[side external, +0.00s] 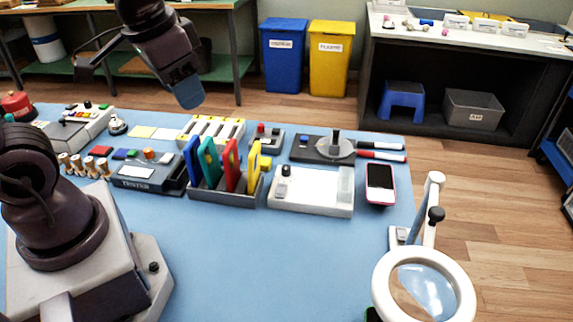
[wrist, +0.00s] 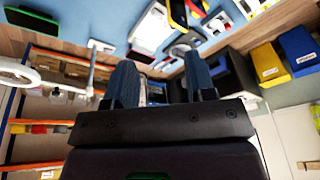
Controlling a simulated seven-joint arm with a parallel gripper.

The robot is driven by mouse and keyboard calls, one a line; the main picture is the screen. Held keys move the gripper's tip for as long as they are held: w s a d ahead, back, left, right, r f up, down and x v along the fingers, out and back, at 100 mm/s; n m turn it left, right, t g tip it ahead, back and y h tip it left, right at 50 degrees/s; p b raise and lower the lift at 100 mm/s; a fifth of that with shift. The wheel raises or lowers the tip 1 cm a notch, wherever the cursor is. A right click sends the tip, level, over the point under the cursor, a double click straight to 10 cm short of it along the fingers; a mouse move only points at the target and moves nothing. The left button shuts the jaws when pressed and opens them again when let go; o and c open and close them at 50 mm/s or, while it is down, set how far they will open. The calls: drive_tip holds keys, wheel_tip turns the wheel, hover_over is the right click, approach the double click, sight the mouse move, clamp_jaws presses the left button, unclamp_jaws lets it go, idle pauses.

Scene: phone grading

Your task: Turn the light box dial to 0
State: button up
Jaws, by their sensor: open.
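The light box (side external: 318,190) is a white flat box on the blue work mat, right of the rack of coloured phones in the side view. Its dial (side external: 285,171) is a small dark knob at the box's left end. The dial's setting is too small to read. My gripper (side external: 187,97) is raised in the air at the upper left of the mat, well apart from the light box. The wrist view shows its two blue fingers (wrist: 160,78) spread apart with nothing between them. I cannot make out the dial in the wrist view.
The coloured rack (side external: 225,196) stands directly left of the light box. A pink-edged phone (side external: 380,184) lies to its right, and a dark plate with a round grey pad (side external: 335,147) sits behind. A ring magnifier lamp (side external: 424,290) stands at front right. The front middle of the mat is clear.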

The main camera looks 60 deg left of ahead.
drive_tip(key=w+a+f+m+g, duration=0.3)
drive_tip(key=w+f, duration=0.4)
drive_tip(key=w, duration=0.2)
drive_tip(key=m, duration=1)
approach(286, 167)
drive_tip(key=shift+h, duration=0.4)
drive_tip(key=f, duration=0.9)
drive_tip(key=shift+w+a+f, duration=0.15)
drive_tip(key=shift+a+f, duration=0.05)
drive_tip(key=shift+a, duration=0.15)
